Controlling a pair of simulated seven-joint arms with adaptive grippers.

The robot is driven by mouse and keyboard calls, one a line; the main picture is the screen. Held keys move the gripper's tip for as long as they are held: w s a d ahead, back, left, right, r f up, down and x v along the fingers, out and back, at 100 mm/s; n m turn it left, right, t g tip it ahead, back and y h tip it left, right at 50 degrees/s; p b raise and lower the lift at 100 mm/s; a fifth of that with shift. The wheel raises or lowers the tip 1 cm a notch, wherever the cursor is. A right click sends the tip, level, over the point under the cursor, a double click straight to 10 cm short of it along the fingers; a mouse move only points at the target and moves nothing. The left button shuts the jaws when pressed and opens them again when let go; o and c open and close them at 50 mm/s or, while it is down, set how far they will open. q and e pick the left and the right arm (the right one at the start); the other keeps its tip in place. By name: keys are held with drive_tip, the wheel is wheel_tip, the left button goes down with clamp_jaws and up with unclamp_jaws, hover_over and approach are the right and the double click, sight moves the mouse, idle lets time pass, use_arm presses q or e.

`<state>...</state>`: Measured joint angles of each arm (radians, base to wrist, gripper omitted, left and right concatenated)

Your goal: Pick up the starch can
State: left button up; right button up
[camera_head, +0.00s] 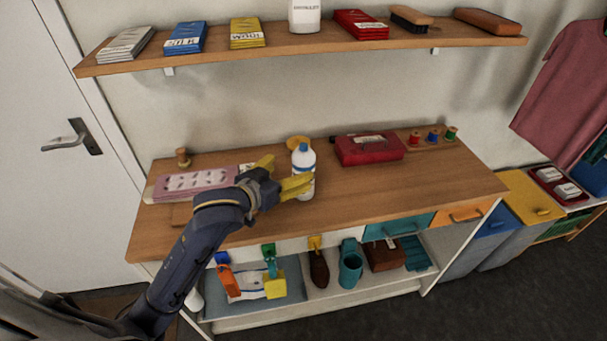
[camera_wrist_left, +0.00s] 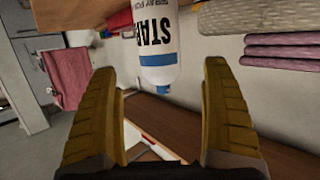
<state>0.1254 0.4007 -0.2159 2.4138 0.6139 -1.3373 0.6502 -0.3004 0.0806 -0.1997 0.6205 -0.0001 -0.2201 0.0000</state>
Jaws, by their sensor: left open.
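The starch can (camera_head: 306,160) is a white bottle with a blue cap, standing upright on the wooden counter (camera_head: 420,195). In the left wrist view the can (camera_wrist_left: 155,30) shows large letters "STAR" and its blue cap, and lies ahead of and between the fingertips. My left gripper (camera_head: 287,173) is open, with yellow fingers, right beside the can; one finger overlaps the can's lower part in the head view. The fingers (camera_wrist_left: 160,72) hold nothing, and I cannot tell whether they touch the can. My right gripper is not in view.
A pink folded stack (camera_head: 192,181) lies left of my gripper, and a red box (camera_head: 370,150) right of the can. Thread spools (camera_head: 433,136) stand at the back right. A shelf (camera_head: 350,42) hangs above. The counter's right front is clear.

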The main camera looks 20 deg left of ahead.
sight(304, 166)
use_arm(q)
drive_tip(key=shift+f, duration=0.75)
drive_tip(key=shift+w+d, duration=0.1)
drive_tip(key=shift+w, duration=0.25)
drive_tip(key=shift+x, duration=3.4)
drive_tip(key=c, duration=1.7)
